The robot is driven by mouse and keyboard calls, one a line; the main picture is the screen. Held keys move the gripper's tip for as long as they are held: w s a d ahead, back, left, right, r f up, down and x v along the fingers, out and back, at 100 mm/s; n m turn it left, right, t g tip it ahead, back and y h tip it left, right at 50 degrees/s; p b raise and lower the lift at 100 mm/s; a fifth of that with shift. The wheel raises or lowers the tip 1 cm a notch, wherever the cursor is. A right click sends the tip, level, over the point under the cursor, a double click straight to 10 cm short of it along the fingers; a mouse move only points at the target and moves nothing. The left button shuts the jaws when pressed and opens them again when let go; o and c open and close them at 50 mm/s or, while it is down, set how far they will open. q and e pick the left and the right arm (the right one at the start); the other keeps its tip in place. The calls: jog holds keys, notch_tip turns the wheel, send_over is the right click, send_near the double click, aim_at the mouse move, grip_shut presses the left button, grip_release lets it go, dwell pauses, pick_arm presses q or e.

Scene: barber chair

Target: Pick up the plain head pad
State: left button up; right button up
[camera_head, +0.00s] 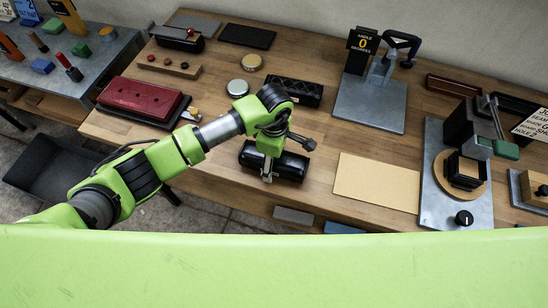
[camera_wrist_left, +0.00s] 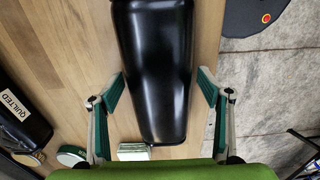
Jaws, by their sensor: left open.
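The plain head pad (camera_head: 290,167) is a smooth, glossy black cushion lying on the wooden bench near its front edge. In the left wrist view the pad (camera_wrist_left: 152,60) runs lengthwise between my fingers. My left gripper (camera_head: 268,174) is over the pad, pointing down. In the left wrist view its green-lined fingers (camera_wrist_left: 160,88) are spread on either side of the pad, with a gap visible at each side. Contact height is hard to judge. My right gripper is not in view.
A quilted black pad (camera_head: 294,92) lies behind, with its "QUILTED" label (camera_wrist_left: 16,106) in the wrist view. A tan board (camera_head: 377,182) lies to the right. Round tins (camera_head: 238,88) and a red padded piece (camera_head: 140,97) are to the left. A metal stand (camera_head: 370,104) is at the back.

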pick_arm(q)
jog(key=c, duration=1.4)
jog(key=shift+w, duration=0.1)
